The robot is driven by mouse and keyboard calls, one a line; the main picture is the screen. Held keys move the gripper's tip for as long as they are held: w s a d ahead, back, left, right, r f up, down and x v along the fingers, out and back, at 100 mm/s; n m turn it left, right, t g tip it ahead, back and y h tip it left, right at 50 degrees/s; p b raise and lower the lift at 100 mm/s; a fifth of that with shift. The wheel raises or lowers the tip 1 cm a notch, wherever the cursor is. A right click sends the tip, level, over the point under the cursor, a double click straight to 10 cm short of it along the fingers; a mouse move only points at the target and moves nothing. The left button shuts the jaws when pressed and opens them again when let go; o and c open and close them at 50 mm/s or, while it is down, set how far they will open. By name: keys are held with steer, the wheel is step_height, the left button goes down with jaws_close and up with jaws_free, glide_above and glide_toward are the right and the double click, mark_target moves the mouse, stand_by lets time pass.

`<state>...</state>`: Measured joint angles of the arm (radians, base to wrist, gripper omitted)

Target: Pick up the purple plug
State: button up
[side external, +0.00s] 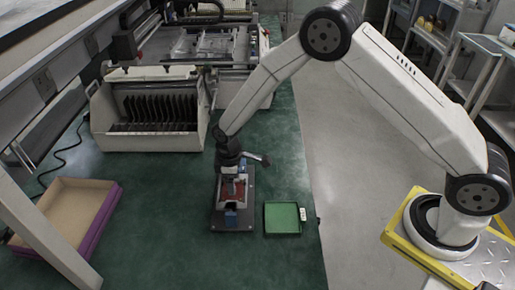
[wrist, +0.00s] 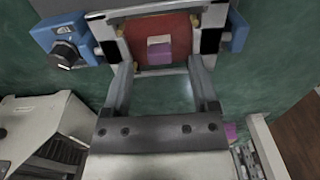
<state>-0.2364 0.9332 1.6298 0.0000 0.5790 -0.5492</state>
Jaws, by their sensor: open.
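The purple plug (wrist: 159,51) shows in the wrist view as a small block with a paler top edge. In the side view my gripper (side external: 233,187) points down over the same fixture (side external: 218,219), and I cannot make out the plug there.
A shallow green tray (side external: 282,218) lies right of the fixture. A purple-sided box (side external: 97,226) stands at the left. A white slotted rack (side external: 150,142) and a machine (side external: 205,50) stand behind on the green table (side external: 180,250). Bare tabletop lies left of the fixture.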

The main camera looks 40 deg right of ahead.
steer(key=shift+f, duration=0.95)
jaws_close()
